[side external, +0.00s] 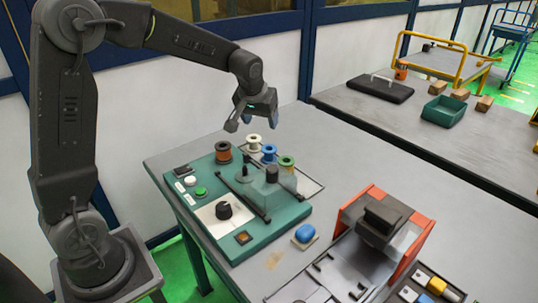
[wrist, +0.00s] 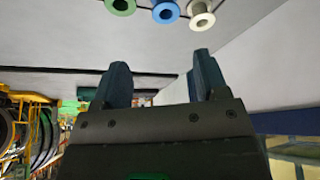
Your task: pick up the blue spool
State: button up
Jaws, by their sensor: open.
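The blue spool (side external: 269,153) stands in a row of spools at the back edge of the green winding fixture (side external: 262,232). In the wrist view the blue spool (wrist: 166,11) is at the top edge, partly cut off, between a green spool (wrist: 121,6) and a cream spool (wrist: 201,16). My gripper (side external: 252,122) is open and empty, above the row and apart from it. In the wrist view my gripper (wrist: 160,66) has its two fingers spread, with the blue spool beyond the gap between them.
In the side view the cream spool (side external: 254,142) and green spool (side external: 286,163) stand close to the blue one. An orange-brown spool (side external: 222,152) is at left. Dark posts and a clear block (side external: 272,192) rise in front.

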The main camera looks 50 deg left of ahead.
aim_at(267, 151)
jog(key=shift+n, duration=0.4)
jog(key=x, duration=0.4)
jog(key=a+x, duration=0.1)
jog(key=x, duration=0.3)
jog(key=w+x, duration=0.1)
jog(key=x, duration=0.3)
jog(key=shift+w+a+r, duration=0.15)
jog(key=shift+a+r, duration=0.05)
jog(key=shift+a, duration=0.1)
jog(key=shift+s+x, duration=0.2)
jog(key=shift+x, duration=2.7)
jog(key=shift+d, duration=0.1)
jog(key=shift+c, duration=0.3)
jog(key=c, duration=0.6)
jog(key=shift+c, duration=0.2)
